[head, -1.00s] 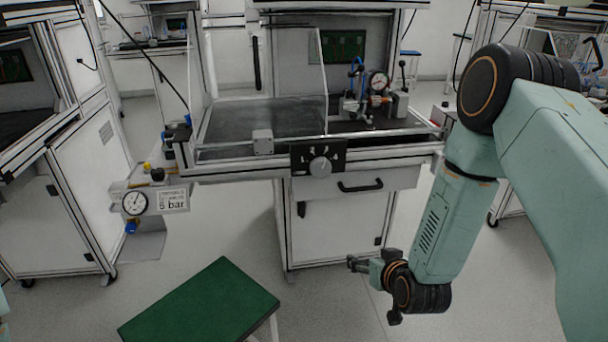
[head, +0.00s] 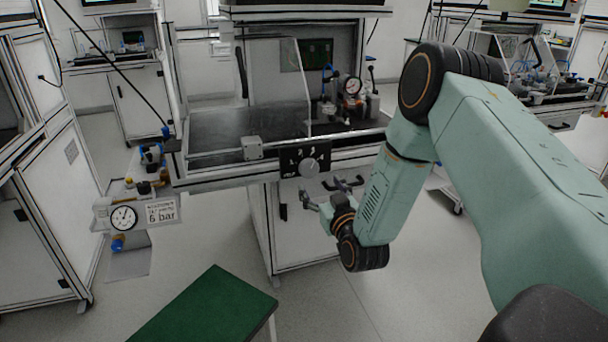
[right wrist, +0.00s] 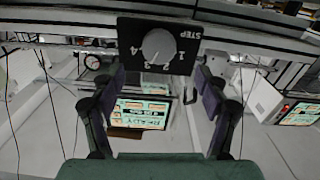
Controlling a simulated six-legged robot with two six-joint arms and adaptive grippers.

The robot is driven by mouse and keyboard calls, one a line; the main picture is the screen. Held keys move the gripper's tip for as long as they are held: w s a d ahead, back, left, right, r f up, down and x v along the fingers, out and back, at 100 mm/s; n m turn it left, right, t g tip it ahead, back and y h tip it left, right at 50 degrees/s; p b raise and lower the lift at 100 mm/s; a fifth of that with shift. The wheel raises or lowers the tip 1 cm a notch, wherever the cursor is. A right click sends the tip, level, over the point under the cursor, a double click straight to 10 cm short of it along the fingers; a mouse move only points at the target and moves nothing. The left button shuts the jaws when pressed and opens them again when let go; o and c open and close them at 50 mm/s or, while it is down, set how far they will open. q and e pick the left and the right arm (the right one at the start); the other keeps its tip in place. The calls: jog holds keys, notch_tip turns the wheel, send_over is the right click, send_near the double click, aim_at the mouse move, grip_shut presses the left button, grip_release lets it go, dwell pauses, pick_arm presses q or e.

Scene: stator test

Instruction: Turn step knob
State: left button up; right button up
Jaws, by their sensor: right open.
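The step knob (head: 309,167) is a round grey dial on a black panel (head: 291,163) at the front edge of the workbench. In the right wrist view the knob (right wrist: 159,45) sits near the top middle. Its panel shows STEP and the numbers 1 to 4, upside down there. My right gripper (head: 322,195) is just below the knob in the head view. In the right wrist view its fingers (right wrist: 159,82) are spread apart and empty, with the knob above the gap between them. No contact with the knob shows. My left gripper is not in view.
A drawer handle (head: 350,184) is close to the right gripper. A grey box (head: 252,148) sits on the bench edge, left of the panel. A pressure gauge (head: 124,218) beside a 6 bar label is at left. A green stool top (head: 205,308) stands in front, with open floor around.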

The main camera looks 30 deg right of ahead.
aim_at(311, 170)
jog(key=b+x, duration=0.1)
jog(key=x, duration=0.6)
jog(key=shift+s+d+f+b, duration=0.1)
jog(key=shift+d+f+b, duration=0.05)
jog(key=shift+b, duration=0.15)
jog(key=shift+w+d, duration=0.15)
jog(key=shift+w, duration=0.05)
jog(key=shift+w+a, duration=0.2)
jog(key=shift+a, duration=0.05)
jog(key=shift+d, duration=0.15)
jog(key=c, duration=1.2)
